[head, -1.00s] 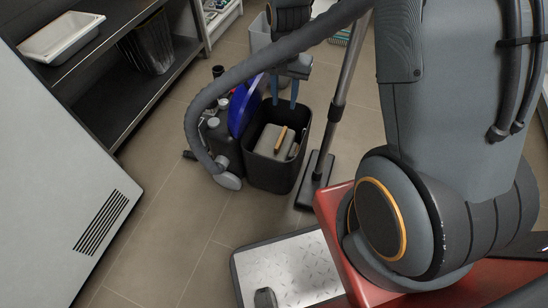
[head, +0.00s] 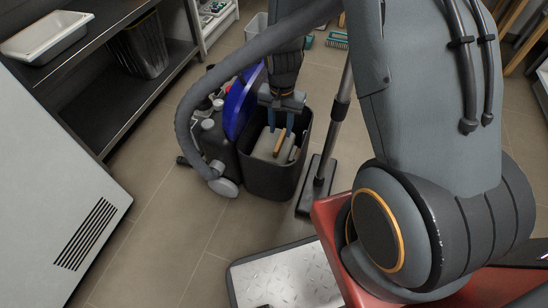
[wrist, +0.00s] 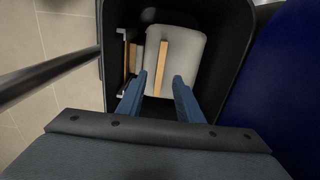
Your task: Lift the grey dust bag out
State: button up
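The grey dust bag (head: 264,144) sits inside an open black bin (head: 268,185). In the wrist view the bag (wrist: 185,60) is pale grey, with a tan strip (wrist: 163,62) running along its top. My gripper (head: 281,126) points down into the bin mouth, its two blue fingers apart. In the wrist view my gripper (wrist: 160,85) is open and empty, with its fingertips at the bag's near end and the tan strip in line with the gap between them. I cannot tell whether the fingers touch the bag. The bag's lower part is hidden.
Beside the bag in the bin are narrow tan and white pieces (wrist: 132,58). A blue and black vacuum cleaner (head: 238,105) stands close left of the bin, its thick hose arching over. A floor tool with a pole (head: 317,180) stands close right. Open floor lies in front.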

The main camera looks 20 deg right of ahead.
aim_at(280, 139)
jog(key=shift+f+b, duration=1.05)
jog(key=shift+f, duration=1.45)
jog(key=shift+f, duration=0.25)
jog(key=shift+c, duration=0.5)
grip_shut()
